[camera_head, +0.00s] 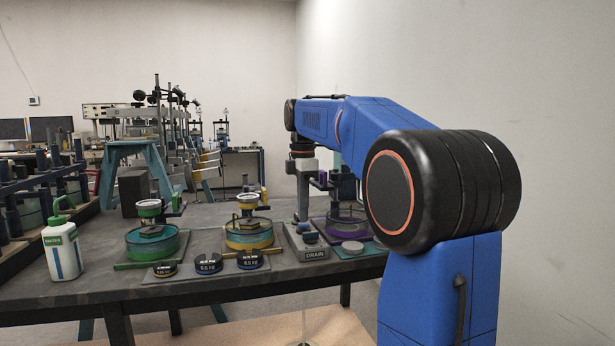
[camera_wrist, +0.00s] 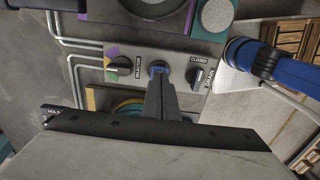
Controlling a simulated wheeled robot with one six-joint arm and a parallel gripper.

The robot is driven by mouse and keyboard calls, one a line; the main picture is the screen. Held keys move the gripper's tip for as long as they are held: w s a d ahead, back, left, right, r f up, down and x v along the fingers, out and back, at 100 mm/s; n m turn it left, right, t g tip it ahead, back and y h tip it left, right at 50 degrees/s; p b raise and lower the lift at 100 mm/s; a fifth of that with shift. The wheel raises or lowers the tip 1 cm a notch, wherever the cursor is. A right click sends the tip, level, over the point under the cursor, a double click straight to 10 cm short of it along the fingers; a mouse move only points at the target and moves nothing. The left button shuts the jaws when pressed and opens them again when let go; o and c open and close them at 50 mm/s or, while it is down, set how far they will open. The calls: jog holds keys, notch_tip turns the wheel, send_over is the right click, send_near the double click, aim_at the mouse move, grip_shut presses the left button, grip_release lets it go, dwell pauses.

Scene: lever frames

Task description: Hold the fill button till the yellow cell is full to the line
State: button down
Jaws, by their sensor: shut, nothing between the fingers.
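The yellow cell (camera_head: 249,241) is a round clear vessel with a yellow band, the middle of three cells on the table. Its level against the line is too small to read. In the wrist view, a teal-rimmed round vessel with a tan bar (camera_wrist: 93,99) is mostly hidden behind my gripper. My gripper (camera_wrist: 158,72) is shut and empty, with its tips over the round middle fitting of the grey control panel (camera_wrist: 140,53). The tips cover that fitting; I cannot tell whether they touch or press it. In the head view my gripper (camera_head: 303,217) is by the panel.
On the panel, a dark knob (camera_wrist: 117,69) has purple, yellow and green marks beside it. Another knob (camera_wrist: 198,74) sits by a CLOSED label. The green cell (camera_head: 151,243) and purple cell (camera_head: 346,224) flank the yellow one.

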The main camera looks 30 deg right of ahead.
aim_at(303, 224)
notch_tip(303, 224, up, 12)
jog(key=shift+f, duration=0.15)
dwell(0.8)
jog(key=s+a+f+m+t, duration=0.1)
jog(key=s+a+f+m, duration=0.3)
jog(key=s+f, duration=0.6)
jog(key=s+a+f+m+t, duration=0.2)
jog(key=s+a+f+m, duration=0.2)
jog(key=s+f, duration=0.6)
jog(key=s+a+f+m+t, duration=0.1)
jog(key=s+a+f+m, duration=0.4)
jog(key=s+f, duration=0.4)
notch_tip(303, 224, down, 7)
jog(key=shift+s+r+m+t, duration=0.15)
jog(key=shift+s+m+t, duration=0.25)
jog(key=shift+m, duration=0.5)
jog(key=shift+a, duration=0.1)
